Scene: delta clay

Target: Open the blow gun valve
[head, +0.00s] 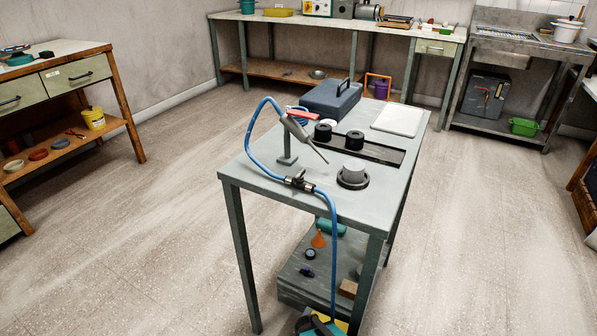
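The blow gun (296,128) is grey with a red lever and a thin nozzle pointing down to the right. It rests on a small grey stand (287,158) on the grey-green table (240,166). A blue hose (251,140) loops from the gun down to a small dark valve (299,181) near the table's front edge. From the valve the hose runs right and hangs over the edge towards the floor. The valve is small, and I cannot tell how its handle is turned. My gripper is not in view.
On the table are a blue-grey case (331,98), a white board (399,119), black round parts on a dark rail, and a grey cylinder (354,171) on a black base right of the valve. A lower shelf holds small items. Floor is clear left and right.

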